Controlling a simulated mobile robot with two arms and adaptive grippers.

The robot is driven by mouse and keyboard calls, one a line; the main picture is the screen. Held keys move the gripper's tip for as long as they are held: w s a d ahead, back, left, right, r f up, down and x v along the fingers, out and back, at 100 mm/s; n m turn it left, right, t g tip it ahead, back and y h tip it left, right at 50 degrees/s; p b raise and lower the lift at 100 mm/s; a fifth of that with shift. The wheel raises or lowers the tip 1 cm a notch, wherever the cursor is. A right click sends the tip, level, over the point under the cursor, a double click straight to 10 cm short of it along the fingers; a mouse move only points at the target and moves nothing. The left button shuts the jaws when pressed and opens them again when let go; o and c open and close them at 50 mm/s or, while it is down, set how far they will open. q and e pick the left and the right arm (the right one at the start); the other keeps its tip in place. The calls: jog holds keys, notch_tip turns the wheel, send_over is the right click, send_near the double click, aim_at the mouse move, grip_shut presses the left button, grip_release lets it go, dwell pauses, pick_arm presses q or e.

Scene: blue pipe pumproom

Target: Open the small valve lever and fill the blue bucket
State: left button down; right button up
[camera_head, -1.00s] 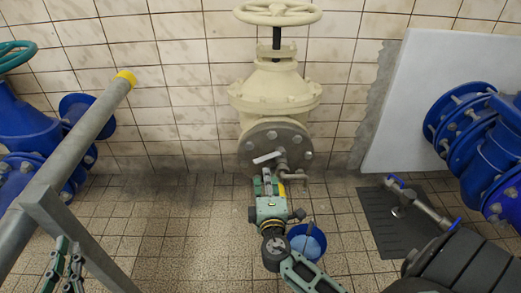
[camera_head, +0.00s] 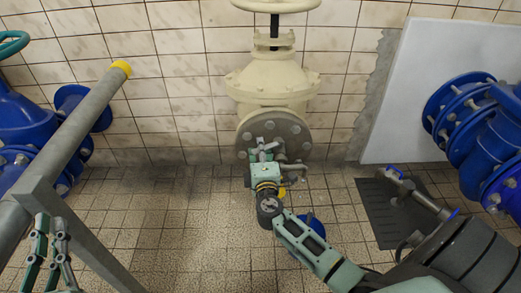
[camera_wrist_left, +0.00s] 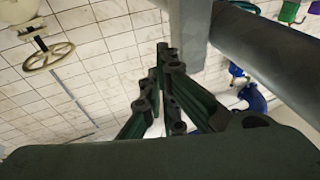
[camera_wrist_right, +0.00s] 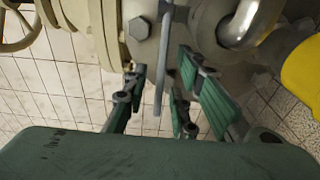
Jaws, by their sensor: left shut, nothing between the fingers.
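The small valve lever (camera_wrist_right: 163,50) is a thin grey bar that hangs between the fingers of my right gripper (camera_wrist_right: 158,78). The fingers are open on either side of it; contact is not clear. In the head view my right gripper (camera_head: 262,147) is at the flange of the cream valve, beside the small bent outlet pipe (camera_head: 299,170). The blue bucket (camera_head: 317,222) stands on the floor below, mostly hidden by my right arm. My left gripper (camera_head: 50,243) is shut and empty at the lower left; its fingertips meet in the left wrist view (camera_wrist_left: 164,62).
The large cream valve (camera_head: 272,85) stands against the tiled wall. A grey pipe with a yellow end (camera_head: 90,110) slants across the left, near my left gripper. Blue pipework (camera_head: 475,125) stands at the right, above a dark floor plate (camera_head: 385,215). The floor at centre left is clear.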

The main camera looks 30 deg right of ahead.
grip_shut()
dwell(0.4)
